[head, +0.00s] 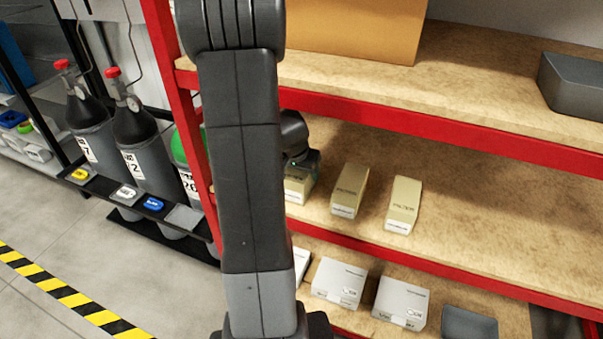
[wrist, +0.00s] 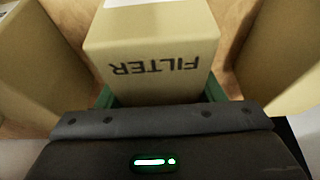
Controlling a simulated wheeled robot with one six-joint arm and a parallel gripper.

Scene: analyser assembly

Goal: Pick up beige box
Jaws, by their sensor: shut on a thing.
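The beige box (wrist: 152,50) marked FILTER sits between the green-edged fingers of my gripper (wrist: 160,92) in the wrist view. The lettering is upside down there. My gripper is shut on this box. In the head view my gripper (head: 303,165) is at the middle shelf, partly behind my arm. The held beige box (head: 297,190) shows just below it, its left part hidden by my arm. I cannot tell whether its underside touches the shelf.
Two more beige filter boxes (head: 349,190) (head: 403,205) stand to the right on the middle shelf (head: 480,230). Neighbouring boxes flank the held one closely in the wrist view (wrist: 38,70) (wrist: 285,60). A red shelf edge (head: 430,130) runs above. White boxes (head: 340,283) are below.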

